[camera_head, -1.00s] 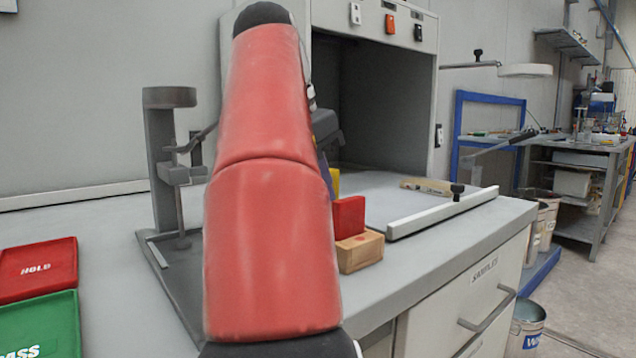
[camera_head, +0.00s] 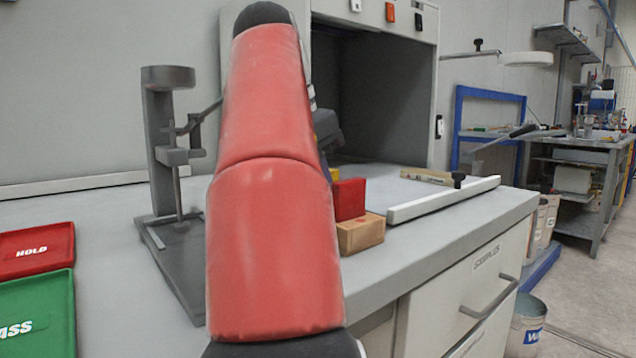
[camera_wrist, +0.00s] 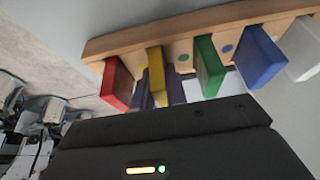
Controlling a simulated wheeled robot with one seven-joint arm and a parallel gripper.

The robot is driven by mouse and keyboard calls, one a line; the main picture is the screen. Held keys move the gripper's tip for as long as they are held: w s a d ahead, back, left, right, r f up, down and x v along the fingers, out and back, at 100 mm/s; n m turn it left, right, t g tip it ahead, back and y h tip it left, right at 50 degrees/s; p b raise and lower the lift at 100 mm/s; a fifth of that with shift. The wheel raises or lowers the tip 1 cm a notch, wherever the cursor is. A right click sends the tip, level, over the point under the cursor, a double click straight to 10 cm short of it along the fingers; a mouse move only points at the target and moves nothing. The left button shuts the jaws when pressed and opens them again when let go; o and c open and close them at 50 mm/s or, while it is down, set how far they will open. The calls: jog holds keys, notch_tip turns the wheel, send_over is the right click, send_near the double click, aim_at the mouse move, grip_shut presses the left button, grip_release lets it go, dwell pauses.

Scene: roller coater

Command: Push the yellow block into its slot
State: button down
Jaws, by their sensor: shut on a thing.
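The yellow block (camera_wrist: 157,78) stands at the wooden rack (camera_wrist: 135,42) in the wrist view, between a red block (camera_wrist: 116,83) and a green block (camera_wrist: 208,67). The dark fingers of my gripper (camera_wrist: 158,90) lie on either side of it and are shut on it. How deep the yellow block sits in its slot cannot be told. In the head view only a sliver of the yellow block (camera_head: 334,175) shows behind the red block (camera_head: 349,198); my red arm hides the rest of the rack.
A blue block (camera_wrist: 260,58) and a white block (camera_wrist: 301,48) also stand in the rack. A white bar (camera_head: 440,200) lies right of the rack near the bench edge. A grey stand (camera_head: 165,150), a red HOLD tray (camera_head: 37,250) and a green tray (camera_head: 38,315) are at left.

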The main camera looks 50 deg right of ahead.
jog(key=shift+f, duration=0.25)
jog(key=c, duration=1.3)
grip_release()
jog(key=shift+c, duration=0.2)
jog(key=shift+r, duration=0.1)
